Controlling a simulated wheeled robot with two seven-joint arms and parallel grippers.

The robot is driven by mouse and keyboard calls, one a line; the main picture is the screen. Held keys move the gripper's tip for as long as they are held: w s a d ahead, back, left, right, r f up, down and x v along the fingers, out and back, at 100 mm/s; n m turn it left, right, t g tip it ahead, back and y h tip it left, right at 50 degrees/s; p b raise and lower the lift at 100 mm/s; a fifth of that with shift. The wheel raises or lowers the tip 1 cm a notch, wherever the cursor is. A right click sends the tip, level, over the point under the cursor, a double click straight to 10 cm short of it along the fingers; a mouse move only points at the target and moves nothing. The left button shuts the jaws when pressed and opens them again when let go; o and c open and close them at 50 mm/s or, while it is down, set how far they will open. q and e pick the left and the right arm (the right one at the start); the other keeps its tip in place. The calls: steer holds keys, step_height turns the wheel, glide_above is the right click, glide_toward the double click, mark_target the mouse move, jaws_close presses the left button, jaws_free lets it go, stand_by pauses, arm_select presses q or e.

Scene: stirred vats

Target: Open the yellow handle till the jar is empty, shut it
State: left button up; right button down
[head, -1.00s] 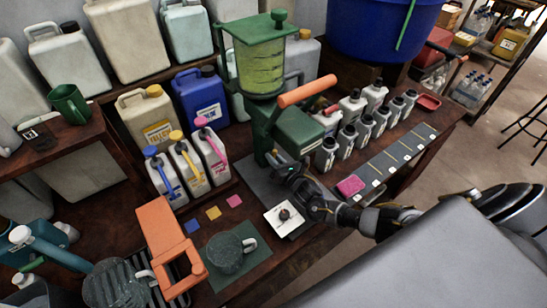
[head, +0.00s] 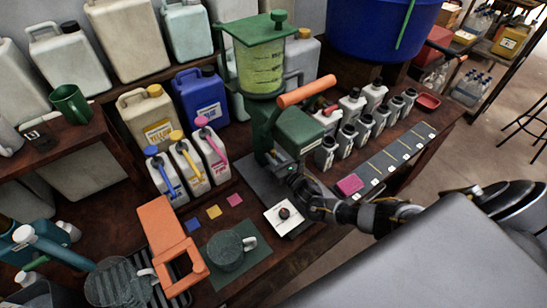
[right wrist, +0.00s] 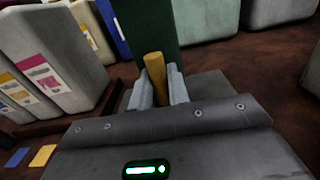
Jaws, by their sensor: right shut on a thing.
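The jar (head: 262,68) is a clear cylinder with yellow-green liquid in it, set in a green stand with a green lid. An orange lever (head: 306,92) sticks out from the stand's green body (head: 298,132). My right gripper (right wrist: 156,88) is shut on the yellow handle (right wrist: 155,68), which stands upright between its fingers in the right wrist view. In the head view this gripper (head: 284,168) is low at the front of the stand and hides the handle. I cannot tell how far the handle is turned. My left gripper is not in view.
Several small bottles (head: 348,137) stand right of the stand. Three white jugs (head: 187,160) with coloured spouts stand at its left. A white plate with a knob (head: 283,217), a grey mug (head: 228,250) and an orange frame (head: 171,240) are in front. A blue tub (head: 375,30) is behind.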

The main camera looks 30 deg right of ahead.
steer(key=c, duration=1.3)
jaws_free()
steer(key=s, duration=0.3)
steer(key=s+d, duration=0.1)
steer(key=s, duration=0.6)
steer(key=shift+s+d+b, duration=0.25)
steer(key=shift+s+b, duration=0.15)
